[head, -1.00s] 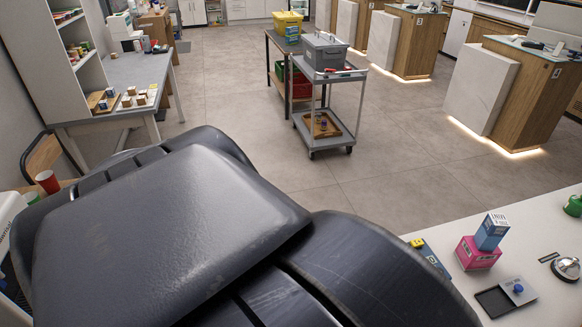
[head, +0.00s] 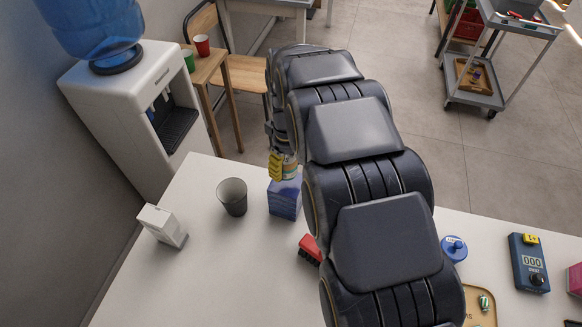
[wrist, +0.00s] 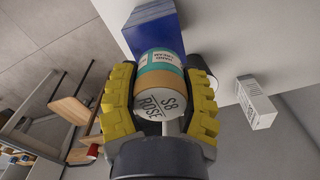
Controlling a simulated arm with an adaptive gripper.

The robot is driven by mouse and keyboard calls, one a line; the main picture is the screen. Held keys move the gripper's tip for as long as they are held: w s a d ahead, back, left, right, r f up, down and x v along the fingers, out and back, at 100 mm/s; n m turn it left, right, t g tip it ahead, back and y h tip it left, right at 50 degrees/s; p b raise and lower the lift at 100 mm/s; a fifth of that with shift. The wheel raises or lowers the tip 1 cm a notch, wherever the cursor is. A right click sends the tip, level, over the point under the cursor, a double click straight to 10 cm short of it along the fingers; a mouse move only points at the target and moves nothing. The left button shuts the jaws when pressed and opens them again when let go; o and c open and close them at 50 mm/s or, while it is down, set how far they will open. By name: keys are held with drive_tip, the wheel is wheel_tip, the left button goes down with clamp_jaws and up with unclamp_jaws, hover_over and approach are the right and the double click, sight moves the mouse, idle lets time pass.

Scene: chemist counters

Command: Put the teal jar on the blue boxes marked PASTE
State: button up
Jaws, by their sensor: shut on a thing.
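The teal jar (wrist: 160,62) has a teal and white label, an orange-tan band and a pale end marked ROSE. My gripper (wrist: 160,100) has yellow ridged fingers shut on both sides of it. In the head view my gripper (head: 283,165) is at the counter's far edge, with the jar (head: 291,168) partly hidden by the fingers. The blue boxes (head: 285,201) stand stacked directly below the jar. In the wrist view the blue boxes (wrist: 153,33) show just beyond it. I cannot tell whether jar and boxes touch.
A dark grey cup (head: 232,198) stands close left of the boxes, and a white carton (head: 162,226) farther left. A red brush (head: 309,250) lies near my arm. A water dispenser (head: 125,110) stands beyond the counter. The white counter (head: 215,265) is clear in front of the cup.

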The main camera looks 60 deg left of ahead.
sight(287, 174)
drive_tip(key=shift+w+a+f, duration=0.1)
drive_tip(key=shift+a+f, duration=0.2)
drive_tip(key=shift+f, duration=1.6)
drive_tip(key=o, duration=1.1)
drive_tip(key=shift+f, duration=0.15)
